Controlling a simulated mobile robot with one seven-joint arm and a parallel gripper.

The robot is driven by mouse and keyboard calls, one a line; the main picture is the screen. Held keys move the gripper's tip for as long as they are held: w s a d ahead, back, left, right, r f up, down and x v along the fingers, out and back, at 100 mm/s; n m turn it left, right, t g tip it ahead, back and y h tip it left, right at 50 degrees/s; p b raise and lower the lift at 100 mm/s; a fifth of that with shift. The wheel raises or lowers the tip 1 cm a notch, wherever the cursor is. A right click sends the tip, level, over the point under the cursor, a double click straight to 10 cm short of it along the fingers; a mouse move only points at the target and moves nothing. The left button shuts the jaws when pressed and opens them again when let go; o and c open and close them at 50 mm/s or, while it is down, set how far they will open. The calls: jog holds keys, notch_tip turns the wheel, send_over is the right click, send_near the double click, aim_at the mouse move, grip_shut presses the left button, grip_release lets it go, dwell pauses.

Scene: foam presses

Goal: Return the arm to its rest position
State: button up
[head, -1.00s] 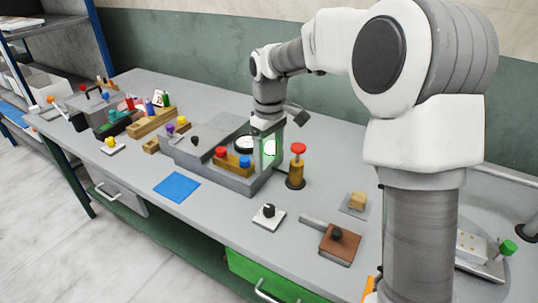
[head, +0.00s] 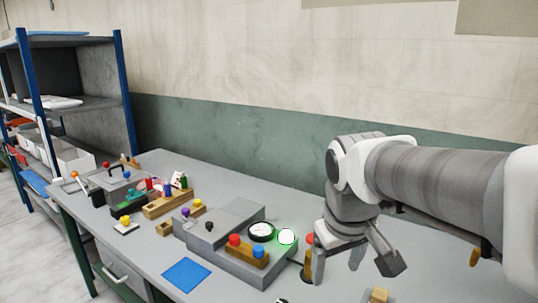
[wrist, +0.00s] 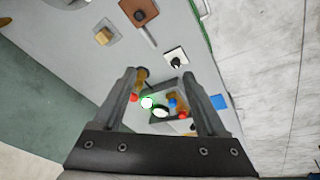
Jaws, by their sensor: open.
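My arm reaches in from the right in the head view. My gripper (head: 340,262) hangs over the table (head: 160,245), to the right of the grey foam press (head: 232,258). In the wrist view my gripper (wrist: 165,100) has its two fingers spread wide with nothing held between them. The press, with its lit green-white lamp (head: 286,237) and round gauge (head: 261,232), lies well below the fingers. A brass post with a red top (head: 308,262) stands beside the press, partly hidden near my gripper.
A blue mat (head: 187,275) lies in front of the press. Wooden blocks with coloured knobs (head: 168,204) stand to the left. A blue-posted shelf (head: 80,95) is at the far left. In the wrist view a brown block (wrist: 139,12) and a white plate with a black knob (wrist: 175,56) lie on the table.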

jog(key=s+d+f+m+t, duration=0.1)
jog(key=s+d+m+t, duration=0.1)
jog(key=s, duration=0.8)
jog(key=shift+s+d+f+m+y, duration=0.15)
jog(key=shift+d+f+m+y, duration=0.15)
jog(key=shift+m, duration=0.6)
